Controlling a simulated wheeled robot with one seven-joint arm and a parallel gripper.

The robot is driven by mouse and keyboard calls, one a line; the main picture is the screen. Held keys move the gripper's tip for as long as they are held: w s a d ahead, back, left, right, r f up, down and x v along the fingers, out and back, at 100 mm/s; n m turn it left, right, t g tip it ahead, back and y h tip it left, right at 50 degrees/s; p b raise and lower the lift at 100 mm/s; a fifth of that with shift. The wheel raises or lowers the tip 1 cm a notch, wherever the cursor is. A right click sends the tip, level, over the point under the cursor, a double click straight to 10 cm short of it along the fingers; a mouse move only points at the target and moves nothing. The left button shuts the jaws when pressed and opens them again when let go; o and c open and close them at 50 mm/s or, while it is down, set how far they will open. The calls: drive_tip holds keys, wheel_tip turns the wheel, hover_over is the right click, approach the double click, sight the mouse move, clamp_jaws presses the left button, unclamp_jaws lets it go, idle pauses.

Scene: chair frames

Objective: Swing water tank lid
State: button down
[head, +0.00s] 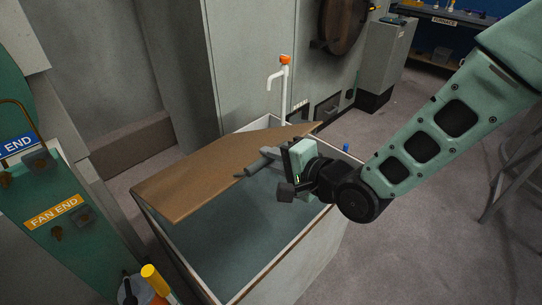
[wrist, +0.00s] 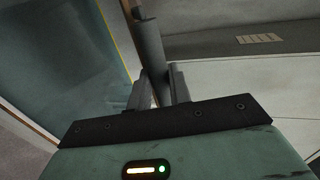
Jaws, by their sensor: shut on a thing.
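The water tank (head: 281,262) is an open box with a pale rim, in the middle of the head view. Its brown lid (head: 195,170) lies over the far left part, and the blue-grey inside shows along the near right side. My gripper (head: 268,164) is at the lid's near right edge, above the tank. In the wrist view its two fingers (wrist: 158,88) are shut on a grey round bar (wrist: 151,45), apparently the lid handle. The fingers and gripper body hide part of the bar and its joint with the lid.
A white pipe with an orange top (head: 284,88) stands at the tank's far corner. Grey cabinets (head: 250,60) stand behind. Floor (head: 420,230) is clear at the right, up to a metal stand (head: 510,160).

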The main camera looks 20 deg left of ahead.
drive_tip(key=s+d+f+b, duration=0.1)
drive_tip(key=d+f+b, duration=0.1)
drive_tip(key=f+b, duration=0.6)
drive_tip(key=s+d+f+b, duration=0.1)
drive_tip(key=d+f+b, duration=0.2)
drive_tip(key=f+b, duration=0.5)
wheel_tip(320, 180, down, 5)
drive_tip(key=shift+s+d+f, duration=0.15)
drive_tip(key=shift+s+d, duration=0.1)
drive_tip(key=shift+s, duration=0.1)
drive_tip(key=c, duration=1.6)
unclamp_jaws()
drive_tip(key=shift+a, duration=0.1)
drive_tip(key=o, duration=0.4)
drive_tip(key=shift+a, duration=0.3)
drive_tip(key=shift+w+d, duration=0.15)
drive_tip(key=shift+d, duration=0.1)
